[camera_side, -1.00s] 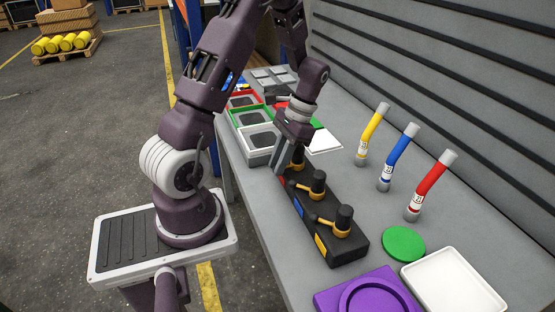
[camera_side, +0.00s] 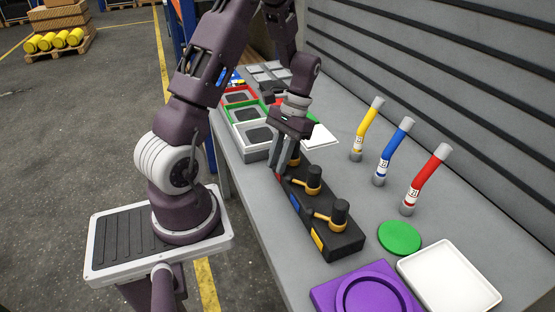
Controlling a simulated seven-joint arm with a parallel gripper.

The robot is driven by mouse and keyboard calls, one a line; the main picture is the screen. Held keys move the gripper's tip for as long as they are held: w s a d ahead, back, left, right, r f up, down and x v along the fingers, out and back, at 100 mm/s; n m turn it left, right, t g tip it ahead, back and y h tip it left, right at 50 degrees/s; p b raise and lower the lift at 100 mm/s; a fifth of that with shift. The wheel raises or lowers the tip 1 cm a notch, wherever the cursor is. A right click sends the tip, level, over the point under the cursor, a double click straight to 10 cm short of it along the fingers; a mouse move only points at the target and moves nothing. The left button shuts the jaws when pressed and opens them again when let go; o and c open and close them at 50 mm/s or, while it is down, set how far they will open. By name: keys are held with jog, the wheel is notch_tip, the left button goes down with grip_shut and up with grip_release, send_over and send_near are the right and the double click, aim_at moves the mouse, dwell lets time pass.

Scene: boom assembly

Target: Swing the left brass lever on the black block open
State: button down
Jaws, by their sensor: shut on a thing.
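The black block (camera_side: 336,242) lies on the grey table with a row of brass levers and black knobs on it. The near lever (camera_side: 327,218) and the middle lever (camera_side: 303,185) stand clear of me, with their arms pointing left in the picture. The far lever (camera_side: 294,161), the left one seen from my base, is mostly hidden by my gripper. My gripper (camera_side: 280,166) is low at the block's far end, beside the red label. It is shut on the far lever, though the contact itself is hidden.
Trays with red, green and white rims (camera_side: 252,136) stand behind my gripper. Yellow, blue and red bent tubes (camera_side: 424,184) stand to the right. A green disc (camera_side: 399,238), a white tray (camera_side: 493,296) and a purple piece (camera_side: 325,298) lie in front.

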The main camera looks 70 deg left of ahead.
jog(key=shift+w, duration=0.15)
jog(key=c, duration=1.3)
grip_release()
jog(key=shift+r, duration=0.1)
jog(key=v, duration=0.7)
jog(key=shift+c, duration=0.2)
